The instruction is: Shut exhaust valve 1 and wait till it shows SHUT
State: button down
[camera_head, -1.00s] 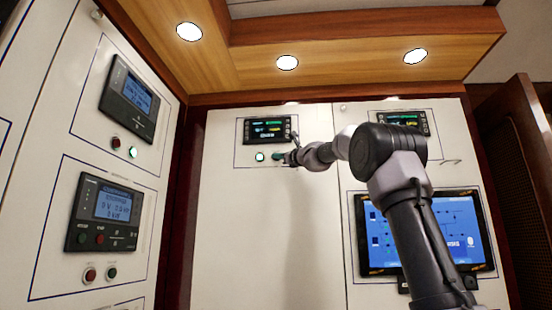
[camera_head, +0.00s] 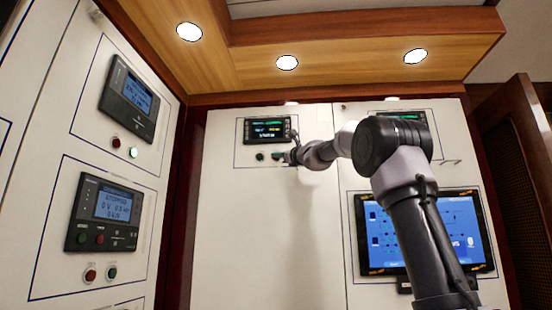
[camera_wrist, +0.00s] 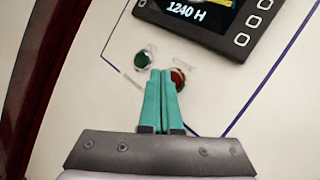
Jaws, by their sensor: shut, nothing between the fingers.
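The control unit's display (camera_head: 267,130) is on the back wall panel, left of the arm; its text is too small to read in the head view. In the wrist view part of this display (camera_wrist: 200,12) reads "1240 H" in white. Below it are a green button (camera_wrist: 141,60) and a red button (camera_wrist: 179,79), both unlit. My gripper (camera_wrist: 160,72) has its teal fingers shut and empty, tips between the buttons and partly over the red one's left edge. I cannot tell whether they touch it. In the head view my gripper (camera_head: 288,157) is at the buttons.
A second unit (camera_head: 402,118), partly behind my arm, and a large blue touchscreen (camera_head: 455,232) are to the right. Two control units (camera_head: 130,98) (camera_head: 105,213) with buttons are on the left wall. The white panel below my gripper is clear.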

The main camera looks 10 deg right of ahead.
jog(key=s, duration=0.1)
jog(key=s+a, duration=0.1)
jog(key=s, duration=0.2)
jog(key=shift+s+a, duration=0.3)
jog(key=shift+s, duration=0.05)
dwell(0.9)
jog(key=s+a+f+n+g, duration=0.3)
jog(key=s+f+n+g, duration=0.2)
jog(key=s+f+n, duration=0.6)
jog(key=s+d+f+n+g+h, duration=0.2)
jog(key=s+f+n, duration=0.1)
jog(key=s+f, duration=0.6)
jog(key=s+d+f+n+g+h, duration=0.2)
jog(key=s+f, duration=0.7)
jog(key=f, duration=0.5)
jog(key=s+d+f+n+g+h, duration=0.3)
jog(key=s+f, duration=0.6)
jog(key=f, duration=0.3)
jog(key=shift+d+f+n, duration=0.35)
jog(key=shift+d+n, duration=0.4)
jog(key=shift+n, duration=0.45)
